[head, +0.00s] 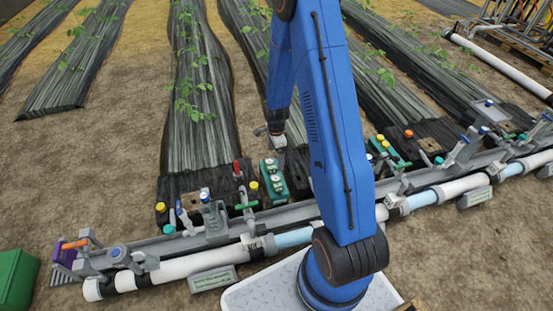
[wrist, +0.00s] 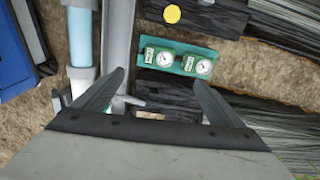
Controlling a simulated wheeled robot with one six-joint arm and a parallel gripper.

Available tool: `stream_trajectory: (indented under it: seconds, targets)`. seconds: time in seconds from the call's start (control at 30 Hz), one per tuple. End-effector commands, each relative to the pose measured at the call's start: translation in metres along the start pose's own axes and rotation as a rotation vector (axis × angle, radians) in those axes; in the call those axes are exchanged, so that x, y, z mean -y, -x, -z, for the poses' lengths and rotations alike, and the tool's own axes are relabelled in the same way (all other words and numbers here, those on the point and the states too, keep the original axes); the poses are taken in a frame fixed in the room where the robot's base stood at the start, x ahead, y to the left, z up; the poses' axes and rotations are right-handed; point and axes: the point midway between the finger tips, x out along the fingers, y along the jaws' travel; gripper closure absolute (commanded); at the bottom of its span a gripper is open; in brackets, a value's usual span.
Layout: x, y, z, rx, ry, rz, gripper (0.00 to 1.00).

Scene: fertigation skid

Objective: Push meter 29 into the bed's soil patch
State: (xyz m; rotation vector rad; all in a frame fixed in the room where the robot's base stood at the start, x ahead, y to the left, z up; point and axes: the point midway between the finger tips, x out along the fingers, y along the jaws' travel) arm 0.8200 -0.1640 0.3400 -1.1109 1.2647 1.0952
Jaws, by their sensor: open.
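Two green meters with round white dials stand in a teal tray (head: 264,163), one behind the other. In the wrist view they are the left meter (wrist: 163,58) and the right meter (wrist: 203,66); their labels are too small to read, so I cannot tell which is meter 29. My gripper (head: 277,142) hangs over the beds just beyond the tray. In the wrist view my gripper (wrist: 158,77) is open and empty, its fingers apart, with the tray ahead of the tips. A brown patch, possibly soil, (head: 196,194) shows on the black-covered bed left of the tray.
A grey rail and white pipe (head: 190,265) with valves and clamps run across the front. Yellow-capped bottles (head: 161,207) and a red-handled part (head: 237,169) stand near the tray. A second teal tray (head: 389,153) is at the right. Bare ground lies between the beds.

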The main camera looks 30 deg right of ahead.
Motion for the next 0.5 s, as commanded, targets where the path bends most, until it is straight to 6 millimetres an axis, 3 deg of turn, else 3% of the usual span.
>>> stream_trajectory:
  seconds: [0.1,0.37,0.5]
  targets:
    - [0.0,-0.018,0.002,0.0,-0.041,-0.01,0.09]
    - [0.0,-0.037,0.003,0.0,-0.06,-0.014,0.09]
    - [-0.001,-0.055,0.003,0.0,-0.059,-0.015,0.09]
